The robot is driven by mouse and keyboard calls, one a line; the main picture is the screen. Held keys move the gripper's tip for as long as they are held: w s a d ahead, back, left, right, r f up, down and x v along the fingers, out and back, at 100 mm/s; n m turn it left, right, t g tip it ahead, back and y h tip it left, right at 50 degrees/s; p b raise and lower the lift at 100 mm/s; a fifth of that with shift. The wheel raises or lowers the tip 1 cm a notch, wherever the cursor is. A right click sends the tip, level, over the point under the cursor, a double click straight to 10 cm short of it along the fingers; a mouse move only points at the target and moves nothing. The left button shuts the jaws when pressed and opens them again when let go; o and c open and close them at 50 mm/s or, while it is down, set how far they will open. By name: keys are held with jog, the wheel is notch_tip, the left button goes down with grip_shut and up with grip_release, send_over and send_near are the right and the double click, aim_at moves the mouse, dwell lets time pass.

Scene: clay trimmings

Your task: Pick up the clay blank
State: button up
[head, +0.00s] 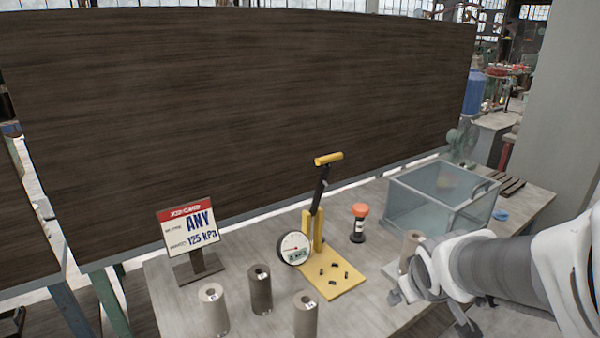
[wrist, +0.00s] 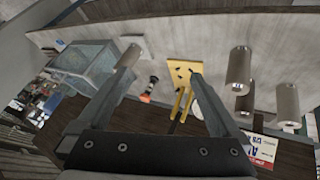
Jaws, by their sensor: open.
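Several upright clay cylinders with top holes stand on the bench; I cannot tell which one is meant as the blank. In the head view a pale one (head: 214,310), a dark brown one (head: 260,289) and a grey-brown one (head: 305,316) stand at the front. A tan cylinder (head: 411,246) stands farther right, partly hidden by my arm. My gripper (head: 417,292) is beside it. In the wrist view my gripper (wrist: 163,72) is open with nothing between its fingers, and the tan cylinder (wrist: 128,58) shows past the left fingertip, not between the fingers.
A yellow hand-press with a gauge (head: 335,277) stands mid-bench, small dark bits on its base. Behind are an orange-topped black-and-white bottle (head: 359,223) and a glass box (head: 440,197). A sign reading ANY 125 kPa (head: 189,228) stands left. Bare bench (head: 370,312) lies front centre.

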jog(key=w+d+f+n+p, duration=0.1)
jog(key=w+f+n, duration=0.1)
jog(key=w+f, duration=0.15)
jog(key=n+t+y+p, duration=0.3)
jog(key=y+p, duration=0.1)
jog(key=y, duration=0.7)
send_near(314, 308)
jog(key=f, duration=0.1)
jog(key=b+x, duration=0.6)
jog(key=b, duration=0.1)
jog(key=shift+a+r, duration=0.1)
jog(key=shift+r, duration=0.05)
jog(key=x, duration=0.5)
jog(key=shift+w+r, duration=0.1)
jog(key=shift+r, duration=0.2)
jog(key=p+x, duration=0.1)
jog(key=x, duration=0.4)
jog(key=shift+w, duration=0.15)
